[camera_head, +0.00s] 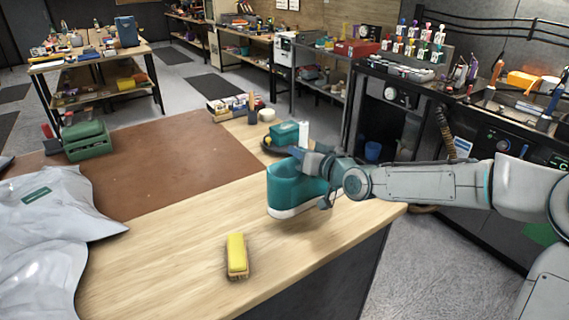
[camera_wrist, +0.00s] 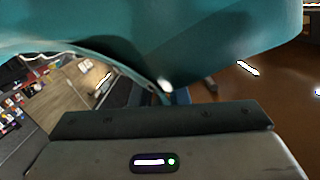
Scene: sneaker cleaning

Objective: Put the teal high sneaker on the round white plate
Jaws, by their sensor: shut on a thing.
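The teal high sneaker (camera_head: 286,186) with a white sole is upright near the table's right side in the head view. My gripper (camera_head: 314,166) is shut on it from the right and above, hiding part of its upper. In the wrist view the sneaker's teal side (camera_wrist: 190,45) fills the top, close above the gripper body. I cannot tell whether the sole touches the wooden table (camera_head: 180,240) or hangs just above it. I see no round white plate clearly; it may be hidden behind the sneaker and arm.
A yellow brush (camera_head: 237,256) lies at the front. Grey plastic bags (camera_head: 50,230) cover the left. A brown mat (camera_head: 170,160) and a green box (camera_head: 86,139) lie behind. Wood left of the sneaker is clear.

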